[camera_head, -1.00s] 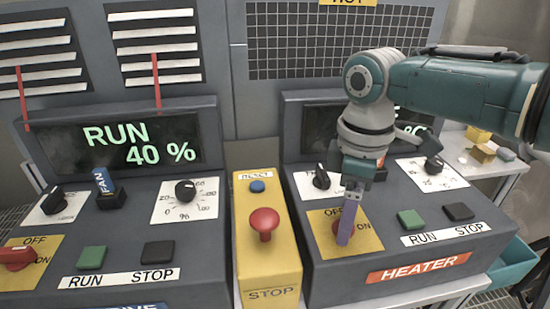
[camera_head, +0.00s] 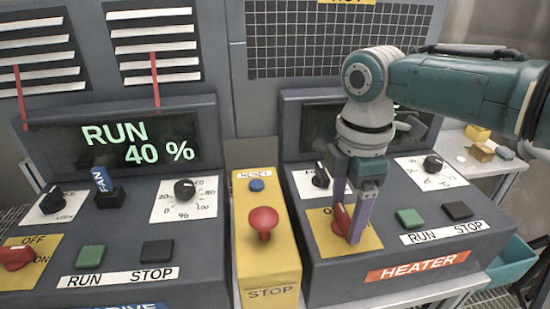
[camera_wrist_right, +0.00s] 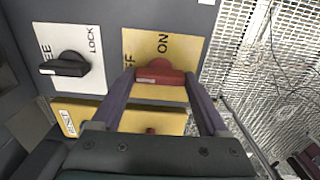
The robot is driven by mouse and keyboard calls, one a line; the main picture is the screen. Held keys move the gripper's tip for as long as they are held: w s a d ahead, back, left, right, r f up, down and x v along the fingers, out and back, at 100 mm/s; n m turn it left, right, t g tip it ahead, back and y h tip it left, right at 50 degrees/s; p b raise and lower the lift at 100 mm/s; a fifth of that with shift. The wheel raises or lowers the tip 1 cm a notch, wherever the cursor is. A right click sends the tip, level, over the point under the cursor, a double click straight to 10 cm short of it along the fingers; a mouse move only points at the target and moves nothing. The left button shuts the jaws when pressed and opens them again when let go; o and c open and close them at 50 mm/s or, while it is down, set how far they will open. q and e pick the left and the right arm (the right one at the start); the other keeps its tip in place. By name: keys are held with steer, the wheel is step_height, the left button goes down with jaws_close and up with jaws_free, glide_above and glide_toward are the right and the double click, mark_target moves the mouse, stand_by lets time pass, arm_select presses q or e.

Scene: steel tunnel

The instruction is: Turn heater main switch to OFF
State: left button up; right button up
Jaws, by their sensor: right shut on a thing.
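The heater main switch is a red rotary knob (camera_head: 341,218) on a yellow plate (camera_head: 372,240) at the lower left of the heater panel. My right gripper (camera_head: 349,212) points down over it, with one purple finger on each side of the knob. In the right wrist view the red knob (camera_wrist_right: 160,72) sits between the fingertips of my right gripper (camera_wrist_right: 160,82), which is shut on it. The plate's ON mark and part of OFF show there. The knob's exact angle is hard to tell. My left gripper is not in view.
A black lock knob (camera_head: 320,176) stands close behind the gripper. A green RUN button (camera_head: 410,217) and black STOP button (camera_head: 458,210) lie to the right. A yellow box with a red emergency button (camera_head: 263,222) stands to the left.

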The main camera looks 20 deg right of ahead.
mark_target(345, 216)
steer(key=shift+r, duration=0.1)
steer(key=o, duration=1.2)
steer(key=shift+o, duration=0.2)
step_height(345, 216, up, 10)
